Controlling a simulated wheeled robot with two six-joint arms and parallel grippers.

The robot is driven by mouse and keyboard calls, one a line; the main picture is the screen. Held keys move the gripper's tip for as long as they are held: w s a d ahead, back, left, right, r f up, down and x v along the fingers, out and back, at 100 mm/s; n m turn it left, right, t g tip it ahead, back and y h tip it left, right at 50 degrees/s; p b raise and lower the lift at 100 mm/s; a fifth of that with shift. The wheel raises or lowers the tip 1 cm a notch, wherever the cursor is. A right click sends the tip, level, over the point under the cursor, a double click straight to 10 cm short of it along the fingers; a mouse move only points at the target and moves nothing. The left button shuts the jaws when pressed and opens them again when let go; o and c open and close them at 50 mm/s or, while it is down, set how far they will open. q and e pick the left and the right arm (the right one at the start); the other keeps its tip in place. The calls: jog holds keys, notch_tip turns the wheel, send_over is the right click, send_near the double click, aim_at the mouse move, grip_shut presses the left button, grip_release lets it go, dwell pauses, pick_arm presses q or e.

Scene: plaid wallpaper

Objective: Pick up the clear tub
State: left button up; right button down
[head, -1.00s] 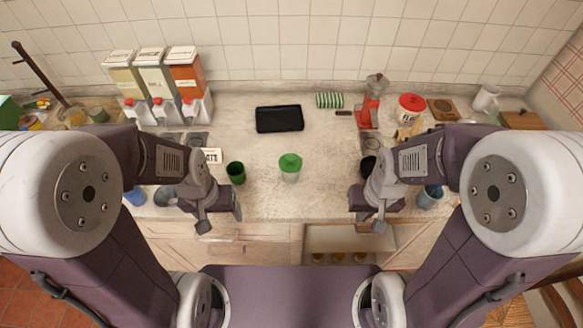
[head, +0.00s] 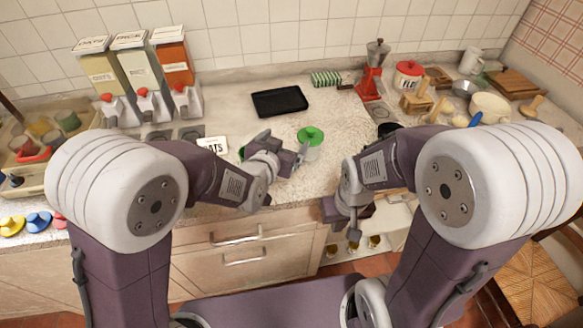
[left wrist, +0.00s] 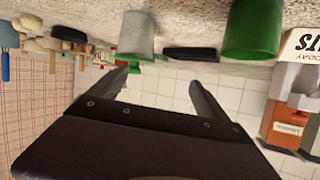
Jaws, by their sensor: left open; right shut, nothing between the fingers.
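The clear tub (head: 312,153) with a green lid stands upright on the counter, just right of my left gripper (head: 297,160) in the head view. In the left wrist view, which is upside down, the tub (left wrist: 137,38) shows ahead of the fingers, near the left finger's tip. My left gripper (left wrist: 160,76) is open, with nothing between its fingers. My right gripper (head: 328,210) is shut and empty at the counter's front edge, below and right of the tub.
A green cup (left wrist: 252,30) stands close by, mostly hidden behind my left arm in the head view. A black tray (head: 279,101) lies behind the tub. Dispensers (head: 146,75) stand at the back left, a red grinder (head: 371,83) at the back right.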

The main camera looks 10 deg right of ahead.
pick_arm(q)
jog(key=shift+m+g+h, duration=0.3)
jog(key=shift+m+h, duration=0.1)
jog(key=d+f, duration=0.1)
jog(key=s+d+f, duration=0.2)
jog(key=d, duration=0.1)
jog(key=shift+b, duration=0.35)
jog(key=shift+d, duration=0.25)
jog(key=x, duration=0.2)
jog(key=shift+w+a+f, duration=0.1)
jog(key=shift+w+f, duration=0.1)
jog(key=shift+w, duration=0.25)
jog(key=shift+w+d+f, duration=0.2)
jog(key=shift+w+d, duration=0.1)
jog(key=shift+d, duration=0.05)
jog(key=x, duration=0.2)
jog(key=p+x, duration=0.1)
jog(key=x, duration=0.2)
jog(key=shift+a+f, duration=0.1)
jog(key=shift+f, duration=0.15)
jog(key=shift+s+r, duration=0.1)
jog(key=shift+s, duration=0.05)
jog(key=c, duration=0.8)
grip_shut()
notch_tip(320, 180, up, 10)
jog(key=shift+p, duration=0.5)
pick_arm(e)
jog(key=shift+d, duration=0.4)
